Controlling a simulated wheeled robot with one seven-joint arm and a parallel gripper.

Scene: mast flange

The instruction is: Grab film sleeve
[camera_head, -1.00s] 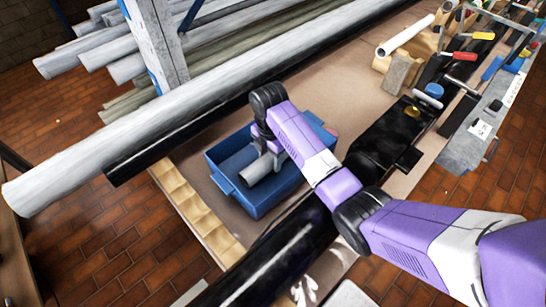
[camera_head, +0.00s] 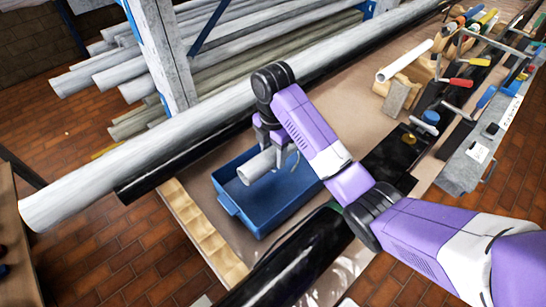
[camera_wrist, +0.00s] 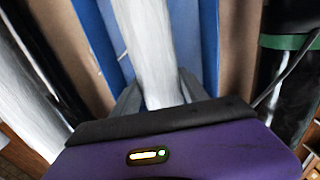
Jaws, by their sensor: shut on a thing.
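The film sleeve appears to be the short pale grey-white cylinder (camera_head: 257,166) in the head view. My gripper (camera_head: 272,150) is shut on it and holds it tilted over the blue bin (camera_head: 237,212). In the wrist view the pale cylinder (camera_wrist: 151,50) runs up from between my two fingers (camera_wrist: 158,95), with blue bin surfaces (camera_wrist: 200,45) on both sides. Part of the sleeve is hidden behind my fingers.
A long grey-white tube (camera_head: 120,172) and a black tube (camera_head: 185,165) lie along the bench's far side. A thick black tube (camera_head: 300,258) lies close in front of the bin. Tools and a white roll (camera_head: 404,61) are at right. Bare bench top (camera_head: 335,110) lies behind my arm.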

